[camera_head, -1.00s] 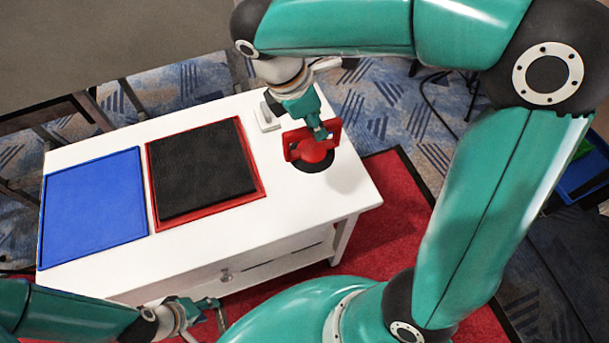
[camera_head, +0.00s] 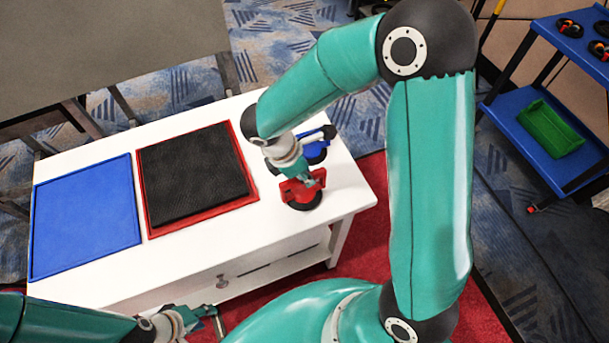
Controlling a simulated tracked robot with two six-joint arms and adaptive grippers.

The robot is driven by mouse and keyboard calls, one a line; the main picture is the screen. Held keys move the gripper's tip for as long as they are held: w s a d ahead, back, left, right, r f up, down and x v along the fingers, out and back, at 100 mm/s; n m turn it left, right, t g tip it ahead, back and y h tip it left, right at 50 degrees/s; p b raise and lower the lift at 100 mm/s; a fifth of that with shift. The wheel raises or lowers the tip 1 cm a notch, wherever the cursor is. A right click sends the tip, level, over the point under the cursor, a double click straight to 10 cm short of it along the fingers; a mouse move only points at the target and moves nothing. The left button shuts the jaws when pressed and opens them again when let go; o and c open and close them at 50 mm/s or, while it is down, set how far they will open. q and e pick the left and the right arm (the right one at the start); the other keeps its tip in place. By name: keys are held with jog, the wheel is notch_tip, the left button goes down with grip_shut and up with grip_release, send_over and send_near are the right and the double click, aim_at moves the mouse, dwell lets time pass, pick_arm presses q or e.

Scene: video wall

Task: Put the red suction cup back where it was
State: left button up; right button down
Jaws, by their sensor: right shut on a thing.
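The red suction cup (camera_head: 302,190), with a dark round pad beneath, is at the right end of the white table (camera_head: 205,245), near its front edge. My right gripper (camera_head: 306,178) is shut on its red handle from above. I cannot tell whether the pad touches the tabletop. A blue item (camera_head: 315,153), perhaps another suction cup, stands just behind it, partly hidden by my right gripper and wrist. My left gripper (camera_head: 214,319) is low in front of the table, away from the cup; its finger opening is unclear.
A red tray (camera_head: 146,205) holding a black mat (camera_head: 195,172) lies left of the cup, with a blue tray (camera_head: 85,215) further left. A blue shelf cart (camera_head: 525,95) with a green bin (camera_head: 550,128) stands at the right. The front tabletop strip is clear.

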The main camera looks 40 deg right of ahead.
jog(key=shift+f, duration=0.4)
jog(key=shift+f, duration=0.2)
jog(key=c, duration=1.1)
grip_release()
jog(key=shift+r, duration=0.1)
jog(key=shift+r, duration=0.1)
jog(key=v, duration=1.2)
jog(key=shift+a, duration=0.1)
